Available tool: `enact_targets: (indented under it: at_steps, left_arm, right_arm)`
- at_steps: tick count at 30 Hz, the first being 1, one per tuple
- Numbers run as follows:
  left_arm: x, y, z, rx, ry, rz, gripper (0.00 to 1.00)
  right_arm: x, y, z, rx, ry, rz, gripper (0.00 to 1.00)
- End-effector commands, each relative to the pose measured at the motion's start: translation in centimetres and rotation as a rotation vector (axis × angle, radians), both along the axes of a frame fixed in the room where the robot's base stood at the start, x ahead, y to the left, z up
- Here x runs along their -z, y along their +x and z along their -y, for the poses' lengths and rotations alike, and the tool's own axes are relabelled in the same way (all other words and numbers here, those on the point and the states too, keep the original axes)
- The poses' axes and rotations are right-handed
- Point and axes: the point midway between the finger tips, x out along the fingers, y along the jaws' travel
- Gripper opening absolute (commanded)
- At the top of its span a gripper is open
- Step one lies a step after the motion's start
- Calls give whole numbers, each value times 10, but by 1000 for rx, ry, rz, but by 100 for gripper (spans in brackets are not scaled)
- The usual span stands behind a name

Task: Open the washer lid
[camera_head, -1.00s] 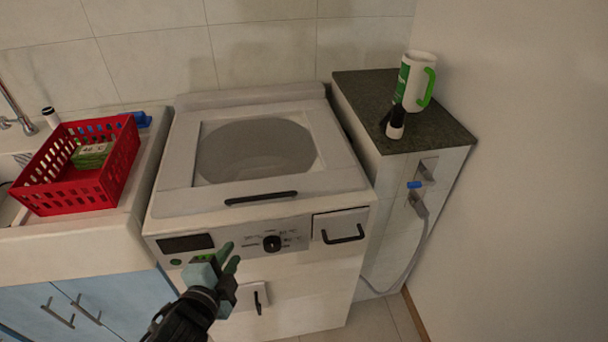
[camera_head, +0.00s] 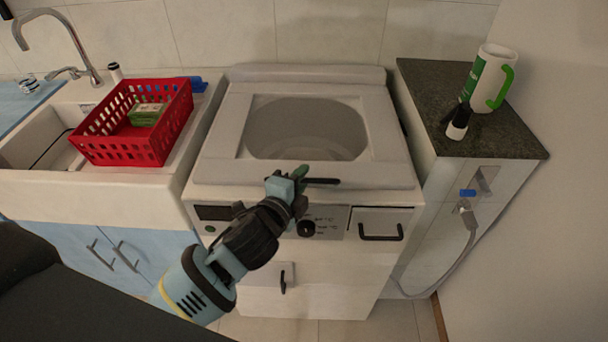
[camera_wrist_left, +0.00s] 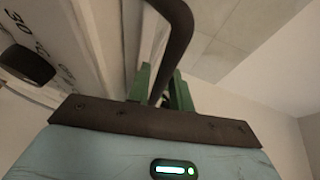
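The white washer (camera_head: 300,265) stands in the middle, with its lid (camera_head: 228,128) lying flat on top, closed. The lid has a large round-cornered window (camera_head: 305,130). A dark bar handle (camera_head: 322,181) runs along the lid's front edge. My left gripper (camera_head: 298,174) is at the left part of this handle and hides that part in the head view. In the left wrist view the curved dark handle (camera_wrist_left: 176,35) passes between the two green fingers (camera_wrist_left: 161,92), which sit close against it on both sides. My right gripper is not in view.
A red basket (camera_head: 120,148) holding a green-and-white box stands on the sink counter at left. A drawer handle (camera_head: 380,233) is below the lid.

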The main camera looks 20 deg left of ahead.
Motion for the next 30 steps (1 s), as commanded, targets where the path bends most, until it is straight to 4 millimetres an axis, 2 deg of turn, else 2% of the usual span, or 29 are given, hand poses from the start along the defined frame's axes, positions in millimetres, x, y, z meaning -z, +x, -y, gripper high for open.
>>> enact_targets:
  at_steps: [5,14,20,30]
  left_arm:
    - [3,13,2,1,0,0,22]
    - [3,16,2,1,-1,0,22]
    - [3,15,2,1,-1,0,0]
    - [1,16,2,1,0,1,0]
  right_arm:
    - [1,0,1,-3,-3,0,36]
    - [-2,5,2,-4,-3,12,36]
    - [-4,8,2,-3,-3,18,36]
    - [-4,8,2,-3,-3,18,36]
